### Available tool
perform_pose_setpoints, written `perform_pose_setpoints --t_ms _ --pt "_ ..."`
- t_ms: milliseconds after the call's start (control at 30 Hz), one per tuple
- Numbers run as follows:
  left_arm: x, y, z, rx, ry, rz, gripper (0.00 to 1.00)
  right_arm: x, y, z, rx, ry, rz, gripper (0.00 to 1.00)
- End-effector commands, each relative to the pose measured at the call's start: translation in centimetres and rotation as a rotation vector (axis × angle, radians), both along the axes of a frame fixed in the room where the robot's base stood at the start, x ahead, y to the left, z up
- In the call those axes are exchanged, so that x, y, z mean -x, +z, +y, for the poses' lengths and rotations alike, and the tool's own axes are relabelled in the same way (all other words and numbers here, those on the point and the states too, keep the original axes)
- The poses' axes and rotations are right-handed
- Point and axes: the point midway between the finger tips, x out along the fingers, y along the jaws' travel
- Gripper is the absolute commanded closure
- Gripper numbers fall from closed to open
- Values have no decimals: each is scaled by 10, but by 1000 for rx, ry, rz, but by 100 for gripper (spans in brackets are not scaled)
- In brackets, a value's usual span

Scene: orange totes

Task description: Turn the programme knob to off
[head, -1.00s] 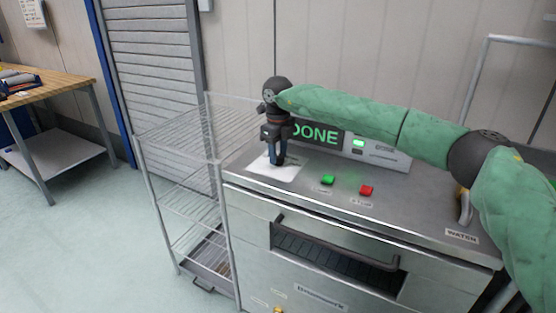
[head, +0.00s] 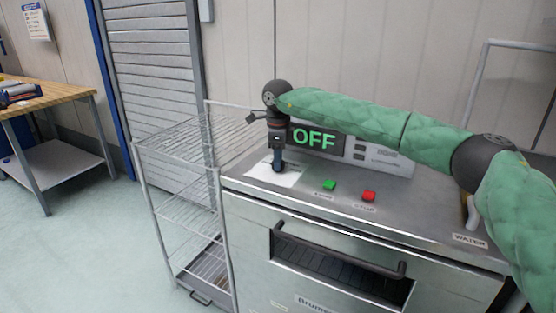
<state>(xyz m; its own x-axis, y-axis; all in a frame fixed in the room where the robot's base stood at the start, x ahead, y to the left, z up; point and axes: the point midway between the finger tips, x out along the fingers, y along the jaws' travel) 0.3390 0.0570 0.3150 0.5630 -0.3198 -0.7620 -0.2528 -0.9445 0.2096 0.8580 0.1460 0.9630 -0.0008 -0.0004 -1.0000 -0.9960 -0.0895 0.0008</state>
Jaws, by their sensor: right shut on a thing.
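My right gripper (head: 278,166) points down over the white dial plate (head: 287,179) at the left end of the machine's steel top. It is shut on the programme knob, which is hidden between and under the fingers. The display (head: 314,138) behind it reads OFF in green letters, partly covered at its left by the gripper. My right arm, in a green sleeve, reaches across from the right above the machine. My left gripper does not show.
A green button (head: 329,185) and a red button (head: 369,196) sit right of the dial plate. A bar handle (head: 335,250) crosses the machine's front. A wire rack (head: 190,207) stands close at the left. A wooden bench (head: 50,98) is farther left, with open floor between.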

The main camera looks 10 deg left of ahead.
Motion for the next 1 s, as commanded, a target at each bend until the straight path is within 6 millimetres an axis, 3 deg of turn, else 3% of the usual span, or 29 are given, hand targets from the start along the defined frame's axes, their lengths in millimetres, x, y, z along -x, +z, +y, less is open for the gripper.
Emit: perform_pose_setpoints --t_ms 367,400,500,833,1000 --pt "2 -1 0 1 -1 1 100 -1 1 -1 0 4 -2 86" --pt "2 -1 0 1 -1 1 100 -1 1 -1 0 4 -2 59" --pt "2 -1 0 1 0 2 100 -1 1 -1 0 4 -2 41" --pt "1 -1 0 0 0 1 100 0 1 0 0 4 -1 41" --pt "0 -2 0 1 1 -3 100 -1 12 0 -1 4 -2 41"
